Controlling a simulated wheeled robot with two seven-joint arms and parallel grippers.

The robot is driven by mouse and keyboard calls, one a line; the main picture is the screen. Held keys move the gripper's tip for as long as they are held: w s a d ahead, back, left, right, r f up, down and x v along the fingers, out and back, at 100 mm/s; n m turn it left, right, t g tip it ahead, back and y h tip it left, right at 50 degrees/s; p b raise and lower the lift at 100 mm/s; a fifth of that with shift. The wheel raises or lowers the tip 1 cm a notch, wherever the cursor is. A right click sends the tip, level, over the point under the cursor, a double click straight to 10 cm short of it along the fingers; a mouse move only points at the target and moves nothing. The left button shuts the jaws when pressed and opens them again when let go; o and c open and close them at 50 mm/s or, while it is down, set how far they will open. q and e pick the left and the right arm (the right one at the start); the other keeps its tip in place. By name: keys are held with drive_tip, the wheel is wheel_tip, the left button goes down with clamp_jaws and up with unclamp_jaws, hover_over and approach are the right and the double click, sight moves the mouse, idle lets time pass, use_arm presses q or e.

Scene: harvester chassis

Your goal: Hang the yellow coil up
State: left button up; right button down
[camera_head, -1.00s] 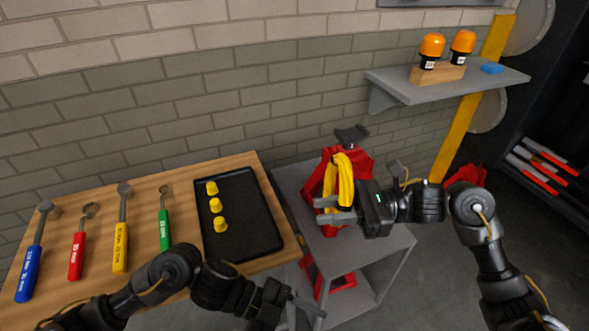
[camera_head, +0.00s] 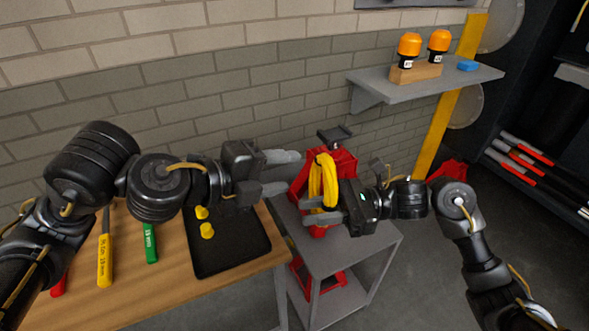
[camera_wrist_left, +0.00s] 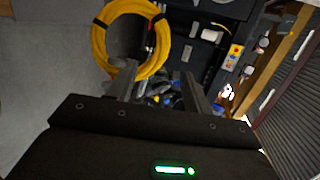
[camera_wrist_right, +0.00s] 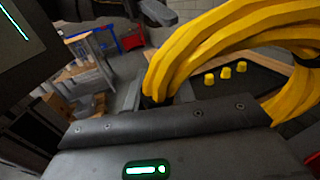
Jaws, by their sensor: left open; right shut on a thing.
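The yellow coil (camera_head: 323,180) hangs upright in front of the red object on the grey cart. In the left wrist view it is a round ring (camera_wrist_left: 98,42), upper left. My right gripper (camera_head: 322,214) is shut on the lower part of the coil. In the right wrist view the coil (camera_wrist_right: 215,42) fills the upper right and hides part of the jaws. My left gripper (camera_head: 300,173) is open and empty, just left of the coil, its fingers pointing towards it. In the left wrist view the jaws (camera_wrist_left: 158,85) are empty. I cannot make out a hanging place for certain.
The red object (camera_head: 346,164) with a dark top piece (camera_head: 335,136) stands on the grey cart (camera_head: 372,246). The wooden table (camera_head: 130,298) holds tools and a black tray (camera_head: 232,262) with yellow pieces. A wall shelf (camera_head: 430,84) carries orange-topped items. A brick wall is behind.

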sight(327, 167)
use_arm(q)
drive_tip(key=x, duration=1.1)
drive_tip(key=shift+w+d+f, duration=0.15)
drive_tip(key=shift+d, duration=0.1)
clamp_jaws()
use_arm(e)
drive_tip(key=shift+r, duration=0.1)
drive_tip(key=c, duration=1.1)
unclamp_jaws()
